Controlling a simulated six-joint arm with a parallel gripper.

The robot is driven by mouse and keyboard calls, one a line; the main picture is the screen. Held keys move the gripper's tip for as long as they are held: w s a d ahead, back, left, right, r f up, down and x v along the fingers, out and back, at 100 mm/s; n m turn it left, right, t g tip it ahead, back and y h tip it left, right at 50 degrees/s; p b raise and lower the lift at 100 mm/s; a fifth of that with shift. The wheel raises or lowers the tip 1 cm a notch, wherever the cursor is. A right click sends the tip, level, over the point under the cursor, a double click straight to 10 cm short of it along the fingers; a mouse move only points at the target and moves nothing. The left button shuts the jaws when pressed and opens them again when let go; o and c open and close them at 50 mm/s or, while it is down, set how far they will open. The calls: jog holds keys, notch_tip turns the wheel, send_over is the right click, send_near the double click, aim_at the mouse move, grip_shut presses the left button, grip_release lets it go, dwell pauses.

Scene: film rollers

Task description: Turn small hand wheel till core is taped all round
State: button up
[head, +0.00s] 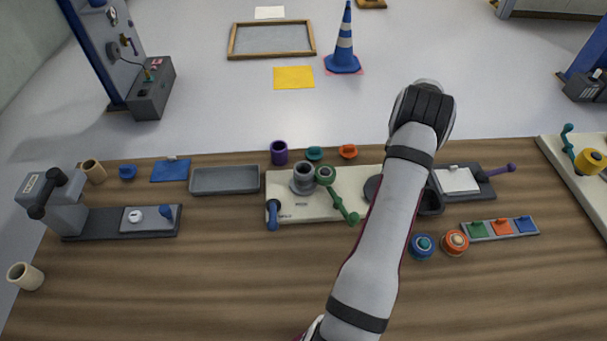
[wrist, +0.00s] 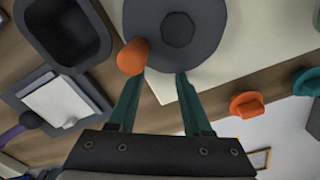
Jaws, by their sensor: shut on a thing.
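The hand wheel is a dark grey disc with a faceted hub (wrist: 178,30) and an orange knob (wrist: 132,57) at its edge in the wrist view. In the head view part of the disc (head: 372,188) shows left of my arm, on the right of a cream base plate (head: 300,211). The head view hides the gripper behind my arm. I cannot tell which is the core or see tape.
A green-handled lever (head: 343,205) and a blue lever (head: 272,213) are on the plate. A dark tray (wrist: 65,25) and a pad holder (head: 458,181) lie close on the right in the head view. Blue and orange reels (head: 422,246) stand in front.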

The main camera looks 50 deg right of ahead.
jog(key=shift+w+a+f, duration=0.3)
jog(key=shift+w+f, duration=0.1)
jog(key=shift+f, duration=0.05)
jog(key=shift+c, duration=1.2)
jog(key=shift+w+d+r, duration=0.15)
jog(key=shift+w+r, duration=0.15)
jog(key=shift+r, duration=0.05)
grip_shut()
jog(key=shift+w+d+r, duration=0.2)
jog(key=shift+r, duration=0.25)
jog(key=shift+w+d+r, duration=0.15)
jog(key=shift+d+r, duration=0.05)
jog(key=shift+r, duration=0.2)
jog(key=shift+w+d+r, duration=0.35)
jog(key=shift+w+d, duration=0.1)
jog(key=shift+w, duration=0.25)
